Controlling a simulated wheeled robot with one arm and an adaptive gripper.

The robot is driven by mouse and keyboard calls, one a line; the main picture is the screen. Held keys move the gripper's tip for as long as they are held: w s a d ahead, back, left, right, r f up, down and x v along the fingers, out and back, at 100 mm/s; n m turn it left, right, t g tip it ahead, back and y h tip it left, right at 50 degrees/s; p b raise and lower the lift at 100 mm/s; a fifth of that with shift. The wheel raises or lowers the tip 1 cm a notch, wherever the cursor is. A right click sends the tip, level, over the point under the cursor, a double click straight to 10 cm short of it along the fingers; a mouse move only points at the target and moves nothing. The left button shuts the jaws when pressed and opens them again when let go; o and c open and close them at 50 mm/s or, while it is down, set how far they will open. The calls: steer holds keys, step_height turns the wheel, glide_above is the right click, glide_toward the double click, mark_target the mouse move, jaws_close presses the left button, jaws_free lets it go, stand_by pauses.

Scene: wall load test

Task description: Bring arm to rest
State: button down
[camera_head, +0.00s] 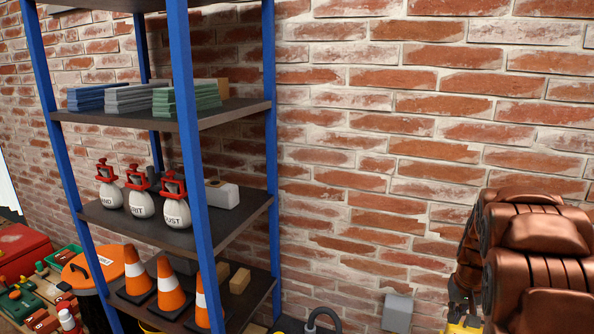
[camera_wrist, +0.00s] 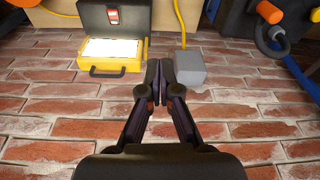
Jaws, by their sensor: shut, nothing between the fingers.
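My arm (camera_head: 535,250), copper-brown and bulky, stands folded at the right edge of the head view, in front of the brick wall. My gripper (camera_wrist: 160,78) shows in the wrist view, with its two dark fingers drawn together at the tips. It is shut and nothing shows between the fingers. The fingertips overlap the left side of a grey box (camera_wrist: 190,70) in the picture; I cannot tell the distance between them. In the head view I cannot make out the gripper.
A blue-post shelf (camera_head: 235,115) at left holds stacked slabs, red-topped white bags (camera_head: 140,203) and orange cones (camera_head: 170,287). The grey box also shows low on the wall (camera_head: 397,313). The wrist view has a yellow case (camera_wrist: 110,65). Bare brick wall lies between shelf and arm.

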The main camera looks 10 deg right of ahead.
steer(key=s+a+r+p, duration=0.6)
steer(key=a+r, duration=0.4)
steer(key=r, duration=0.2)
steer(key=s+a+r+n+g+p, duration=0.1)
steer(key=s+a+r+n+p, duration=0.1)
steer(key=s+a+r+p, duration=0.6)
steer(key=s+a+r+n+g+p, duration=0.2)
steer(key=s+a+r+p, duration=0.7)
steer(key=s, duration=0.8)
step_height(320, 180, up, 3)
steer(key=shift+a+r+y, duration=0.1)
steer(key=shift+a+y, duration=0.05)
steer(key=shift+y, duration=0.15)
steer(key=c, duration=1.9)
jaws_free()
steer(key=shift+s+r, duration=0.1)
steer(key=shift+s, duration=0.15)
steer(key=shift+o, duration=1)
steer(key=shift+s, duration=0.15)
steer(key=o, duration=0.5)
steer(key=shift+o, duration=0.4)
steer(key=shift+a+n, duration=0.15)
steer(key=shift+n, duration=0.15)
